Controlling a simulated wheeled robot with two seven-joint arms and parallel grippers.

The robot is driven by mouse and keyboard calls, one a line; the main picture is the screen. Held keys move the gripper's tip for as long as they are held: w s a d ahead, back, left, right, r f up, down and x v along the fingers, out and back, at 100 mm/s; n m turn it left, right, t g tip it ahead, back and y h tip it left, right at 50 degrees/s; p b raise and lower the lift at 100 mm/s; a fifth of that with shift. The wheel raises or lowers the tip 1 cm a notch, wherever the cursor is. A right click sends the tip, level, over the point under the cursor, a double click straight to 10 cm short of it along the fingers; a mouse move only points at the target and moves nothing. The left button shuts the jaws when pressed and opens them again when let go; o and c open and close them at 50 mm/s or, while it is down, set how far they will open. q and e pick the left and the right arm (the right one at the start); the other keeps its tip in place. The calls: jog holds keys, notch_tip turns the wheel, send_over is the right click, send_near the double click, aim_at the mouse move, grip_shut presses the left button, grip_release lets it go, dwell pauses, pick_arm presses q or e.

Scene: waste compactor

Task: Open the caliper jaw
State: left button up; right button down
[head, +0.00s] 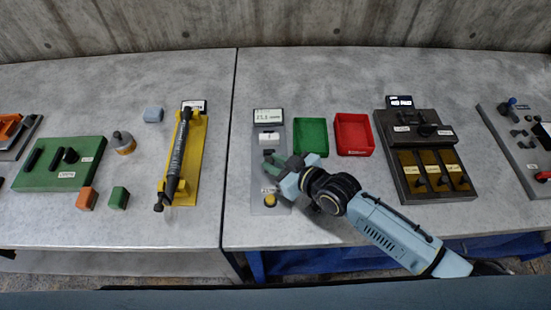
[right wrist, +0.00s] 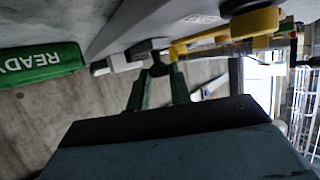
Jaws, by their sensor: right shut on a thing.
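The caliper station is a narrow grey plate (head: 258,188) on the right-hand table, with a small display (head: 268,116) at its top and a yellow round part (head: 270,200) low on it. My right gripper (head: 268,163) reaches over the middle of this plate from the right. In the right wrist view its two green fingers (right wrist: 158,78) are closed around a small dark part (right wrist: 158,69), which seems to belong to the caliper jaw. The gripper and wrist hide much of the jaw in the head view. My left gripper is not in view.
A green bin (head: 311,138) and a red bin (head: 354,134) stand close right of the plate. A dark box with several slots (head: 430,165) is further right. A yellow holder with a black tool (head: 192,150) stands to the left, across the table seam.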

jog(key=c, duration=1.3)
grip_release()
jog(key=shift+d, duration=0.1)
jog(key=p+v, duration=0.1)
jog(key=v, duration=1.2)
jog(key=shift+s+d, duration=0.1)
jog(key=shift+s, duration=0.1)
jog(key=shift+f, duration=0.1)
